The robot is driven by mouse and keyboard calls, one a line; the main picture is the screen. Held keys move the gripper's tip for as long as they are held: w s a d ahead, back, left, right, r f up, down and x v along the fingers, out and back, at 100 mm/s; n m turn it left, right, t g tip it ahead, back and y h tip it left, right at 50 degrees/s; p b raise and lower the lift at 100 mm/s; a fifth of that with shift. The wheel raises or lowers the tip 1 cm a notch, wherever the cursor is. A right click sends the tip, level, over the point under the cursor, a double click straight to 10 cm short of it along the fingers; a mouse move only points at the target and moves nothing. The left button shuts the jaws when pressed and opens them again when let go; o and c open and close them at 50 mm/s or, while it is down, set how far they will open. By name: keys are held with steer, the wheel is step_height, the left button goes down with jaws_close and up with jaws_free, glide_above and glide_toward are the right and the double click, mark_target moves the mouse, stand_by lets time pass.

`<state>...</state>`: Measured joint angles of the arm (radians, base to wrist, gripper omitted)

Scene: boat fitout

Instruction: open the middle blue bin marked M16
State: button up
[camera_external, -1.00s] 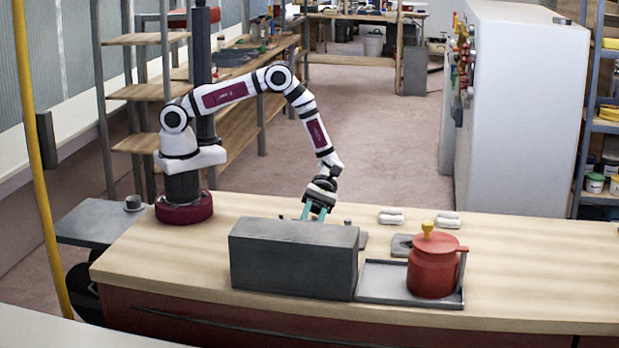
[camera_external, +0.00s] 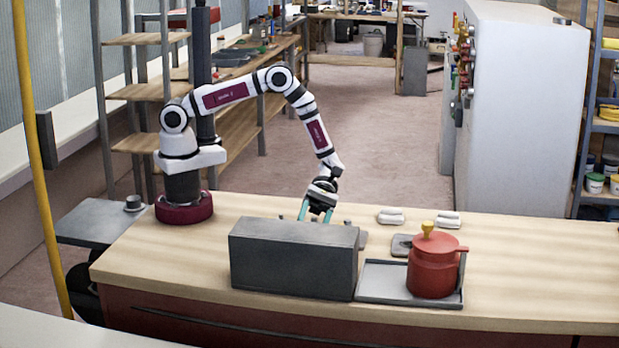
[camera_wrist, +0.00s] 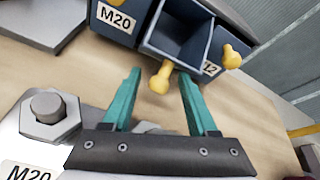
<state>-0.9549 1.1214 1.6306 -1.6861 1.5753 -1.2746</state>
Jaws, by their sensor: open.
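The grey cabinet (camera_external: 293,262) stands on the bench with its back to the external camera, so its bins are hidden there. In the wrist view the middle blue bin (camera_wrist: 181,38) stands pulled out, its empty-looking inside showing between its neighbours. Its label is out of sight. Its yellow knob (camera_wrist: 160,77) points toward my gripper. My gripper (camera_wrist: 160,76) has its teal fingers spread, one on each side of that knob, with gaps showing. In the external view my gripper (camera_external: 315,215) is behind the cabinet.
The left bin (camera_wrist: 112,20) is marked M20. The right bin (camera_wrist: 212,66) shows "12" and its yellow knob (camera_wrist: 232,56). A bolt and nut (camera_wrist: 48,112) sit near an M20 label at lower left. A red pot (camera_external: 433,268) stands on a grey tray (camera_external: 375,283).

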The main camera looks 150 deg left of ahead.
steer(key=v, duration=1.5)
steer(key=shift+s+a, duration=0.2)
steer(key=shift+a, duration=0.15)
steer(key=d+r+m+g+y, duration=0.1)
steer(key=d+r+m+g, duration=0.4)
steer(key=d+m, duration=0.3)
steer(key=d+r+m+g+y, duration=0.1)
steer(key=d+r+m+g, duration=0.4)
steer(key=d, duration=0.5)
steer(key=s+d+r+m+y, duration=0.1)
steer(key=s+d+m+y, duration=0.3)
steer(key=s+m, duration=0.3)
steer(key=s+d+r+m+y, duration=0.1)
steer(key=s+d+m+y, duration=0.3)
steer(key=m, duration=1.2)
steer(key=s+y, duration=0.2)
steer(key=s, duration=0.2)
steer(key=shift+s+r+m+t, duration=0.2)
steer(key=shift+r+m+t, duration=0.1)
steer(key=shift+r, duration=0.05)
